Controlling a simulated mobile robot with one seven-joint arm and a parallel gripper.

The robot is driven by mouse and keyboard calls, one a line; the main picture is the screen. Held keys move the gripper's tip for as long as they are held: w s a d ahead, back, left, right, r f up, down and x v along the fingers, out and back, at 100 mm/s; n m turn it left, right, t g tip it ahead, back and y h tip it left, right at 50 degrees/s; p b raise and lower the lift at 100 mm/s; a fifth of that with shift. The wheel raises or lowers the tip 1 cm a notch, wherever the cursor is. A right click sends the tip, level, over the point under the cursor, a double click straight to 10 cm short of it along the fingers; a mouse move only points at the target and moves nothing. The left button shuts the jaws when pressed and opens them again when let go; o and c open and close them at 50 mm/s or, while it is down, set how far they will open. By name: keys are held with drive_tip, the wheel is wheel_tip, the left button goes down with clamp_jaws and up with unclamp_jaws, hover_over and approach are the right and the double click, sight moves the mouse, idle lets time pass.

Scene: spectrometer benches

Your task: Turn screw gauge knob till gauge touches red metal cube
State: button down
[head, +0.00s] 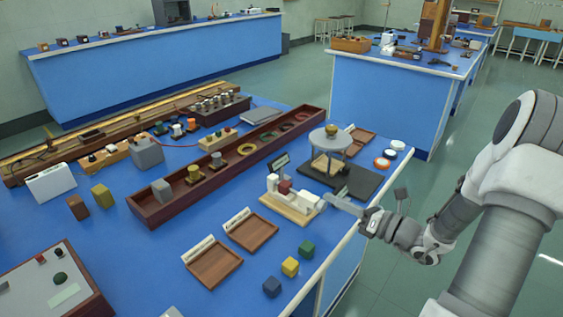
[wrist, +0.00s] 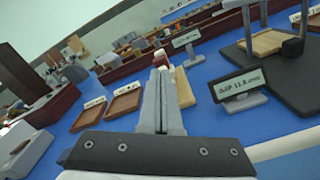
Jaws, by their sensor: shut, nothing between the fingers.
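The screw gauge, with white parts on a pale wooden base (head: 289,210), stands near the right edge of the blue bench. The red metal cube (head: 284,187) sits in it toward the left end; a bit of the red cube (wrist: 160,57) shows past my fingertips in the wrist view. My gripper (head: 328,199) is shut and empty, its fingers reaching the gauge's right, knob end. In the wrist view my gripper (wrist: 161,72) hides most of the gauge and the knob. I cannot tell whether the fingers touch the knob. A small display (wrist: 239,86) appears to read a gap of about 11.8 mm.
A dark stand with a round top (head: 330,140) is just behind the gauge. Two shallow wooden trays (head: 250,231) lie to the left. Blue, yellow and green cubes (head: 290,266) stand in front. A long red-brown trough (head: 165,213) lies farther back.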

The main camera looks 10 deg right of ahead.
drive_tip(key=shift+a+f, duration=0.2)
drive_tip(key=shift+f, duration=0.25)
idle(0.8)
drive_tip(key=shift+w+d+f+p, duration=0.1)
drive_tip(key=shift+d+f+p, duration=0.3)
drive_tip(key=shift+p, duration=1.1)
idle(0.3)
drive_tip(key=shift+w+d+r+p, duration=0.2)
drive_tip(key=shift+r+p, duration=0.15)
drive_tip(key=shift+p, duration=0.15)
drive_tip(key=shift+s+d, duration=0.1)
drive_tip(key=p+v, duration=0.1)
drive_tip(key=v, duration=0.4)
drive_tip(key=shift+s+d+r, duration=0.15)
